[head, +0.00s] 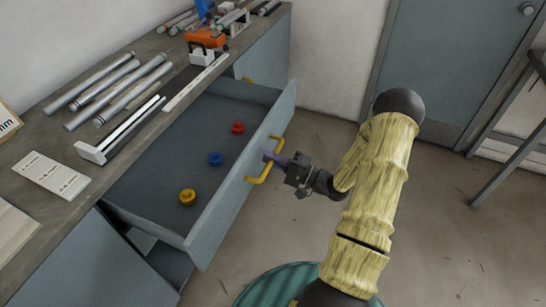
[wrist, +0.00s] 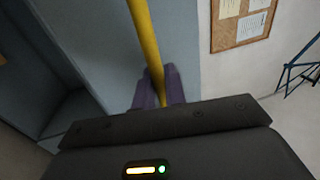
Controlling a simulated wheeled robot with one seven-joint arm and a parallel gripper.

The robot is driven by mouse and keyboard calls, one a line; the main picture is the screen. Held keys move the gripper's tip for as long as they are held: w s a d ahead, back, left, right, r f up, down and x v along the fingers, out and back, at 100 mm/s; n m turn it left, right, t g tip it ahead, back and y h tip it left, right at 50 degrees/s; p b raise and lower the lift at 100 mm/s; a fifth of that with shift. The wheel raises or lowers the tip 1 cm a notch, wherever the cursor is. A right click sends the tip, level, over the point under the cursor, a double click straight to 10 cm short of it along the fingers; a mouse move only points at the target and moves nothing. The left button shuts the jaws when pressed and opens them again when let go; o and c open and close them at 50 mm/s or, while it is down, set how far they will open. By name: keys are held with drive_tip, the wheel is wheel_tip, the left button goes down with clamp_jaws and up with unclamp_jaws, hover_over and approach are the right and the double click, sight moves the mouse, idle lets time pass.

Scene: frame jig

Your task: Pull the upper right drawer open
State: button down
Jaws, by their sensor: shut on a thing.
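The upper drawer (head: 222,200) stands open, pulled well out from under the workbench top. It is grey-blue, and inside lie a red knob-like piece (head: 238,128), a blue one (head: 215,159) and a yellow one (head: 188,197). Its yellow bar handle (head: 259,180) is on the front panel. My gripper (head: 272,158) is at the handle and shut on it. In the wrist view the purple fingertips (wrist: 159,88) lie on either side of the yellow bar (wrist: 143,32), in front of the drawer front.
The worktop (head: 110,165) holds several metal tubes (head: 120,90), a caliper-like tool (head: 118,135), a label card (head: 52,175) and an orange clamp (head: 207,39). A grey door (head: 440,60) is at the back right. The floor (head: 440,220) right of my arm is clear.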

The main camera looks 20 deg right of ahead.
drive_tip(key=shift+a+f, duration=0.1)
drive_tip(key=c, duration=1.5)
unclamp_jaws()
drive_tip(key=shift+c, duration=0.2)
drive_tip(key=v, duration=1.7)
drive_tip(key=shift+d, duration=0.25)
drive_tip(key=shift+s+f, duration=0.1)
